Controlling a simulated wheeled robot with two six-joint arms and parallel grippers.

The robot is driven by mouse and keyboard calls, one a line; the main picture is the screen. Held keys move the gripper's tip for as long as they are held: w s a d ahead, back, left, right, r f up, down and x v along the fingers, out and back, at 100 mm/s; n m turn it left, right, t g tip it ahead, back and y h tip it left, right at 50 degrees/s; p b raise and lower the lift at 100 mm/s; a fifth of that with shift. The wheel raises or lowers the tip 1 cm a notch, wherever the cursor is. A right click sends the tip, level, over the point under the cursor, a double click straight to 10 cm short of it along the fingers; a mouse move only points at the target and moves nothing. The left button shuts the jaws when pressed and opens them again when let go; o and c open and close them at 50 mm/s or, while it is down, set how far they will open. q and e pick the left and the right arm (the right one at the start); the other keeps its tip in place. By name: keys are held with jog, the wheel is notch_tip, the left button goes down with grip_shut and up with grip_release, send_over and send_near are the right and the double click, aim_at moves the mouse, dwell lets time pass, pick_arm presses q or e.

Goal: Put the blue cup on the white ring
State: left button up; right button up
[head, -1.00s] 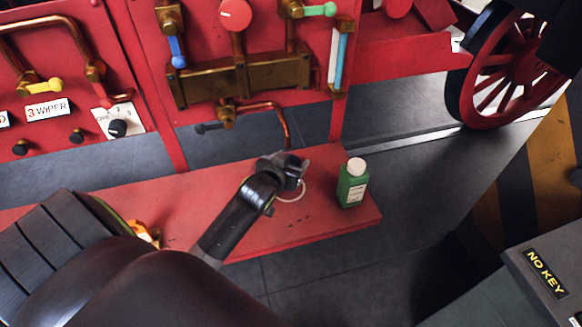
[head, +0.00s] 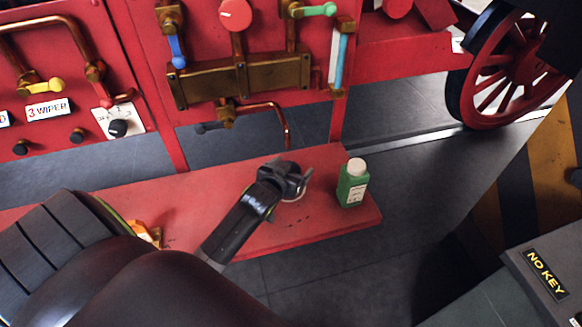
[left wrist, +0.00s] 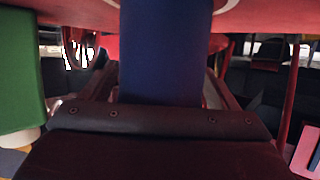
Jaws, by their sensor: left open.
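The blue cup (left wrist: 165,50) stands out in the left wrist view, between the fingers of my left gripper (head: 296,181). The gripper is open around it, low over the red bench. In the head view the gripper hides the cup. The white ring (head: 301,194) shows as a partial arc on the bench at the gripper's right side. A piece of its pale arc also shows at the top of the left wrist view (left wrist: 293,14). The cup's end is cut off there, so I cannot tell exactly how it sits on the ring. My right gripper is not seen.
A green bottle (head: 352,186) with a white cap stands on the red bench (head: 330,218), right of the gripper. An orange object (head: 145,234) lies at the bench's left. Pipes and valves on the red panel (head: 250,75) rise behind.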

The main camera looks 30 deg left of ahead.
pick_arm(q)
jog(key=shift+r, duration=0.15)
jog(key=v, duration=1.2)
jog(key=shift+b, duration=0.45)
